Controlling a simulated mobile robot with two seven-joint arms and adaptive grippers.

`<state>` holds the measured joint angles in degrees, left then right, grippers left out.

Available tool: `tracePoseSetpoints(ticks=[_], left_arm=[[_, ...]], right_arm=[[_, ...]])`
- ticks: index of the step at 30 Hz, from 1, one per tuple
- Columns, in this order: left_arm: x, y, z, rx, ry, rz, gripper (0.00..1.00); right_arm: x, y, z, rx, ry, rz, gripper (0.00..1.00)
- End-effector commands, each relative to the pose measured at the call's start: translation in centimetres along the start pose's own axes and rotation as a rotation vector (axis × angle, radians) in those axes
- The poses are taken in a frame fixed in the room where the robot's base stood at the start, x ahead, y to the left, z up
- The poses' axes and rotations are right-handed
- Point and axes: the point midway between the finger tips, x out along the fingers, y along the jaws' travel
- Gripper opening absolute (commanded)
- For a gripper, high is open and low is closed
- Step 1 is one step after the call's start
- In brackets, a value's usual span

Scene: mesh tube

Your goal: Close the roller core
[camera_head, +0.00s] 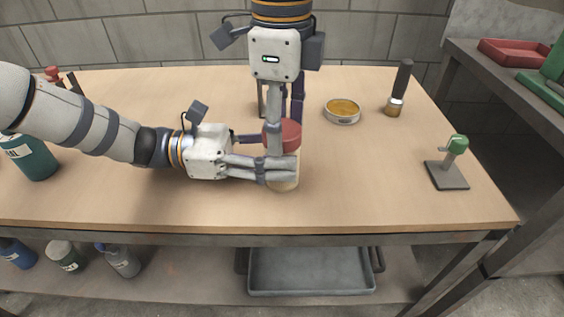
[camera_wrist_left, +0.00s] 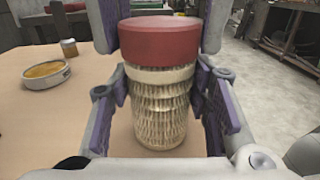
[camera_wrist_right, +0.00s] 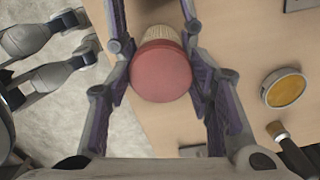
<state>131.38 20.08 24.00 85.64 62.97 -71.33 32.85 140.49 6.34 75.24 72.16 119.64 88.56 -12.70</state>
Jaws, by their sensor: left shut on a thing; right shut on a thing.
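The roller core (camera_wrist_left: 160,112) is an upright cream mesh tube standing on the table, with a red cap (camera_wrist_left: 160,40) on its top. In the head view the core (camera_head: 284,185) is mostly hidden behind my left gripper (camera_head: 279,172), which is shut around its body from the left. My right gripper (camera_head: 283,133) comes down from above and is shut on the red cap; the cap (camera_wrist_right: 161,71) sits between its fingers in the right wrist view. The cap rests on the pale rim of the core; whether it is fully seated I cannot tell.
A round tin with yellow contents (camera_head: 342,111) and a dark-handled brush (camera_head: 399,88) stand right of the grippers. A green-topped stand (camera_head: 449,163) is near the right edge. A teal bottle (camera_head: 33,158) stands at the left.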

Motion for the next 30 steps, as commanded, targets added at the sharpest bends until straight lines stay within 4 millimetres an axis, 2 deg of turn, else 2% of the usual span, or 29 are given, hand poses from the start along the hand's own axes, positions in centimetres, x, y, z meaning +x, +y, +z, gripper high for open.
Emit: tracePoseSetpoints(ticks=[3, 6, 10, 14, 15, 17, 26, 30], left_arm=[[0.1, -0.1, 0.1, 0.001, -0.001, -0.002, 0.00], [0.1, -0.1, 0.1, 0.001, -0.002, -0.003, 0.00], [0.1, -0.1, 0.1, 0.001, -0.002, -0.003, 0.00], [0.1, -0.1, 0.1, 0.001, -0.002, -0.003, 0.00], [0.1, -0.1, 0.1, 0.001, -0.002, -0.003, 0.00], [0.1, -0.1, 0.1, 0.000, -0.002, -0.003, 0.00], [0.0, 0.0, 0.1, 0.001, -0.001, -0.001, 0.00], [0.0, 0.0, 0.1, 0.001, -0.001, -0.001, 0.00]], right_arm=[[0.0, 0.0, 0.1, 0.448, -0.002, -0.001, 0.14], [0.0, -0.1, 0.1, 0.782, -0.003, -0.002, 0.14], [0.1, -0.1, 0.1, 1.075, -0.003, -0.001, 0.14], [0.1, -0.1, 0.1, 1.061, -0.003, 0.000, 0.14], [0.1, -0.1, 0.1, 1.060, -0.003, 0.000, 0.52], [0.1, -0.1, 0.1, 1.060, -0.002, 0.000, 0.66], [0.0, -0.1, 0.0, 1.058, -0.002, 0.000, 0.68], [-1.6, -0.1, 0.1, 1.059, -0.004, -0.001, 0.68]])
